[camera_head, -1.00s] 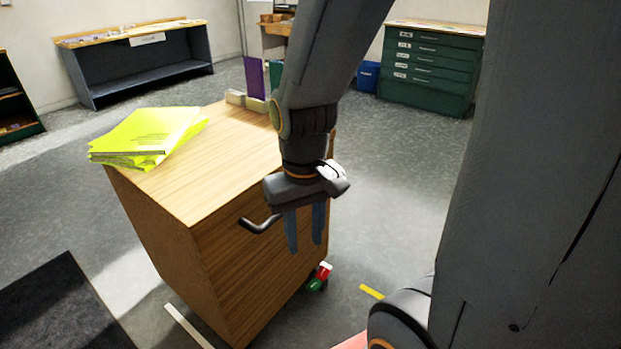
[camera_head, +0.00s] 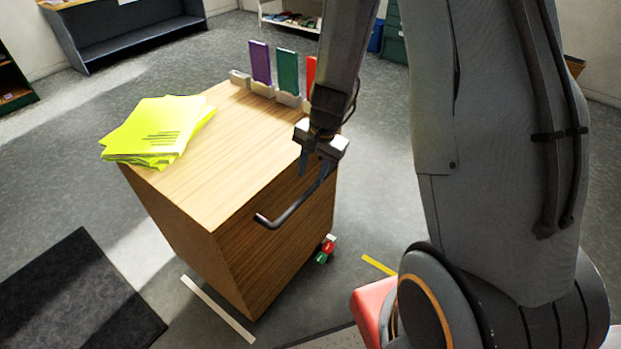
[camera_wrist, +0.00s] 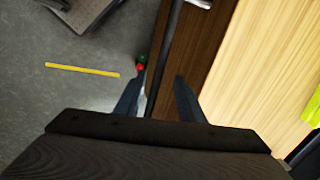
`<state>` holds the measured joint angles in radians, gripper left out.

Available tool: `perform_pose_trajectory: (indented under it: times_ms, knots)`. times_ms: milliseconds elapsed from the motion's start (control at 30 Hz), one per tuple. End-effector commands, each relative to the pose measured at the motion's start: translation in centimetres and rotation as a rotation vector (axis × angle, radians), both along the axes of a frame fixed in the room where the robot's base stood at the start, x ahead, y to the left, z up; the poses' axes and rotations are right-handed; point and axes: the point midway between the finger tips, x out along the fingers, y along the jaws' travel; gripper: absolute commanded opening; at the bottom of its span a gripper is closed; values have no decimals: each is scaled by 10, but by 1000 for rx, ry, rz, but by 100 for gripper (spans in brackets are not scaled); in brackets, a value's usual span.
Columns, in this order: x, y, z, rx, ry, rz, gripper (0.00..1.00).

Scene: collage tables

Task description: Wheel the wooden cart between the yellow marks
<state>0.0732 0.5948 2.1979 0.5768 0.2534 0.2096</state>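The wooden cart (camera_head: 185,215) stands in the middle of the head view, with a dark bar handle (camera_head: 292,208) along the top of its near right side. My gripper (camera_head: 315,172) is over the far part of this handle. In the wrist view, its two fingers (camera_wrist: 158,98) are apart, and the handle (camera_wrist: 168,55) runs between them without visible clamping. One yellow mark (camera_head: 378,265) lies on the floor right of the cart; it also shows in the wrist view (camera_wrist: 82,70). No second yellow mark is visible.
Yellow-green papers (camera_head: 158,130) and several upright coloured boards, one purple (camera_head: 260,63), are on the cart top. A red and green part (camera_head: 325,250) is low at its corner. A white floor strip (camera_head: 217,310) and dark mat (camera_head: 75,300) lie near left. Floor left of the cart is open.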

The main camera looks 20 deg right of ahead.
Motion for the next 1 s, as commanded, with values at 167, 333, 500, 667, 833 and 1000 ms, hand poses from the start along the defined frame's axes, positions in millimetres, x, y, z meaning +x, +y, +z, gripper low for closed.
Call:
perform_pose_trajectory:
  times_ms: [167,333,500,667,833,1000]
  knots:
    - [9,-7,-9,4,1,-96,36]
    - [13,-6,-26,5,0,-110,36]
    - [17,-3,-52,5,1,-110,36]
    - [21,-1,-74,4,-1,-108,36]
    - [23,1,-85,4,-2,-107,36]
    - [24,1,-88,4,-2,-108,36]
